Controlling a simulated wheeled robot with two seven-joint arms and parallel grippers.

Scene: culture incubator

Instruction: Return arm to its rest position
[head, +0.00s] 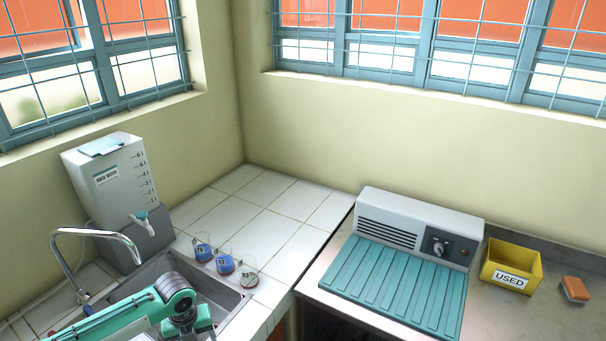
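My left arm (130,311), teal, grey and black, comes in at the lower left in the head view. It reaches across the front of the sink, and a jointed part of it (183,300) is at the sink's right side, where it bends down toward the bottom edge. No gripper fingers show, so the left gripper is out of view. My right arm and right gripper are not in view either.
The sink (237,296) has a curved tap (98,233). Three small beakers, two with blue liquid (203,247) (224,262) and one reddish (249,272), stand on the tiles beside it. A water tank (113,185), a grey-teal device (400,265), a yellow USED bin (510,266) and an orange block (574,290) stand around.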

